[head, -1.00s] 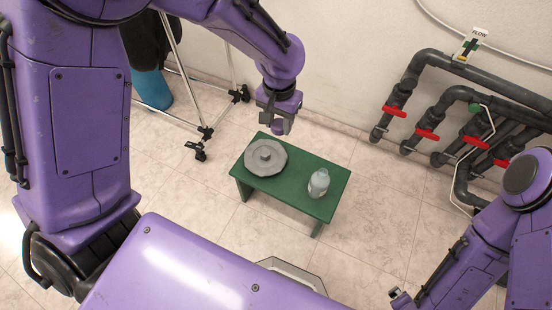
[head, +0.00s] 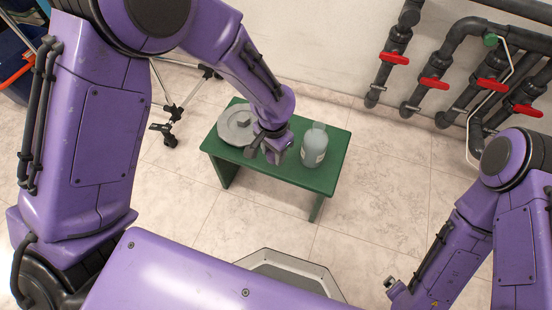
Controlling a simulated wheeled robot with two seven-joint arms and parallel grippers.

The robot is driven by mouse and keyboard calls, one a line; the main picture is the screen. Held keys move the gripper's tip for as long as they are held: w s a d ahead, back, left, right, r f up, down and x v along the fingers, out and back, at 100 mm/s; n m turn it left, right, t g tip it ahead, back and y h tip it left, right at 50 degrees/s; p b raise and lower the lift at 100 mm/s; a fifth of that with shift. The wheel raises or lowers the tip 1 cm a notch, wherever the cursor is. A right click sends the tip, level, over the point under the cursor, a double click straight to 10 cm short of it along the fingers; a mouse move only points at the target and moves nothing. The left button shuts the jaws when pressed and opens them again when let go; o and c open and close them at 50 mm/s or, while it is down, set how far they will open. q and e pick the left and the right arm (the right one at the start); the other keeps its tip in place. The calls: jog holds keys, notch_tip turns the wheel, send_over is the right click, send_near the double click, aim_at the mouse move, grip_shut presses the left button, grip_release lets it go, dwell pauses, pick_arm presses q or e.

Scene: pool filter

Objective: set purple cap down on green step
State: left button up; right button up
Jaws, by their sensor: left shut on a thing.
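The green step (head: 325,184) stands on the tiled floor in the middle of the head view. My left gripper (head: 270,153) is over the step, between the grey lid and the bottle. It is shut on the purple cap (head: 277,157), which is mostly hidden by the jaws and hard to tell from the purple gripper. I cannot tell whether the cap touches the step top. My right gripper (head: 390,284) is at the lower right, away from the step, its jaws too small to read.
A round grey lid (head: 232,127) lies on the step's left part. A translucent bottle (head: 314,148) stands upright on its right part, close to my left gripper. Dark pipes with red-handled valves (head: 434,84) line the wall at right. A wheeled metal stand (head: 170,112) is behind left.

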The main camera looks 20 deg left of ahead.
pick_arm(q)
jog(key=w+f, duration=0.1)
jog(key=f, duration=0.1)
jog(key=w+f+b, duration=0.1)
jog(key=w, duration=0.1)
jog(key=shift+a+f, duration=0.2)
jog(key=shift+f, duration=0.2)
jog(key=f+b, duration=0.3)
jog(key=f, duration=0.1)
jog(key=shift+w, duration=0.25)
jog(key=shift+r+p, duration=0.2)
jog(key=shift+p, duration=0.1)
pick_arm(e)
notch_tip(320, 180, down, 4)
jog(key=shift+s+a+f, duration=0.1)
jog(key=shift+f, duration=0.1)
pick_arm(q)
jog(key=shift+f, duration=0.1)
jog(key=o, duration=1.2)
jog(key=shift+c, duration=0.2)
